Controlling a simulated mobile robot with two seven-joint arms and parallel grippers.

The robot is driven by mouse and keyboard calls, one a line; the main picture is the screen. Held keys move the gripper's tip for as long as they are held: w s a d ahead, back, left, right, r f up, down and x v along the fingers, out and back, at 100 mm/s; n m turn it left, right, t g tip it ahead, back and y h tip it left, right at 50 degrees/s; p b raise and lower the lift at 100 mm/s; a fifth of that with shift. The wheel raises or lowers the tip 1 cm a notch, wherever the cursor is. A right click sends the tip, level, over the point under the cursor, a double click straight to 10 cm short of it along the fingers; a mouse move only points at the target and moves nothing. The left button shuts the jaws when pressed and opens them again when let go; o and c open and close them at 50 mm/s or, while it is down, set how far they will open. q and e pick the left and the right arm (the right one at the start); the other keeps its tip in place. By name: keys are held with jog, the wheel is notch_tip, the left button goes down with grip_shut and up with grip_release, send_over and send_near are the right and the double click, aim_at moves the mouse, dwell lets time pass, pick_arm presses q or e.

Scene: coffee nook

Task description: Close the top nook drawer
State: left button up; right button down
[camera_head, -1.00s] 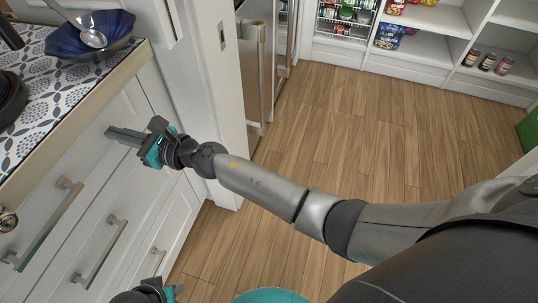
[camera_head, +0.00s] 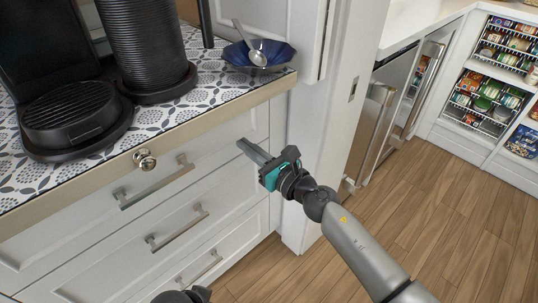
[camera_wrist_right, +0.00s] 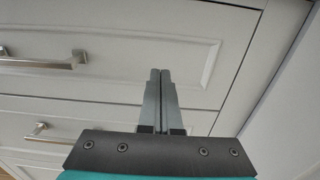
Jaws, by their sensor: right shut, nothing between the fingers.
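The top nook drawer (camera_head: 212,158) is a white panel with a bar handle (camera_head: 155,182), just under the wooden counter edge. Its front looks about level with the drawers below; I cannot tell if a small gap is left. My right gripper (camera_head: 241,142) is shut and empty, its fingertips in front of the right part of this drawer front. In the right wrist view, the closed fingers (camera_wrist_right: 160,74) point at the drawer panel (camera_wrist_right: 120,58), right of its handle (camera_wrist_right: 42,62). Whether they touch it is unclear. My left gripper's fingers are not visible.
Two more drawers with handles (camera_head: 178,228) lie below. On the patterned counter stand a black coffee machine (camera_head: 70,115), a dark ribbed stack (camera_head: 150,45) and a blue bowl with a spoon (camera_head: 240,56). A white wall post (camera_head: 325,130) stands right of the drawers. Wooden floor (camera_head: 440,215) is open at right.

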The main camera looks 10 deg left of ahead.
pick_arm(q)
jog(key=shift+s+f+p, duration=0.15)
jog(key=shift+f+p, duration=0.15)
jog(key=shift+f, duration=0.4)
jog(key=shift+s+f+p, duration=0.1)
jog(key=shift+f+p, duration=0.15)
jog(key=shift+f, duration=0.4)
pick_arm(e)
jog(key=v, duration=0.9)
jog(key=shift+s+d, duration=0.15)
jog(key=shift+d, duration=0.15)
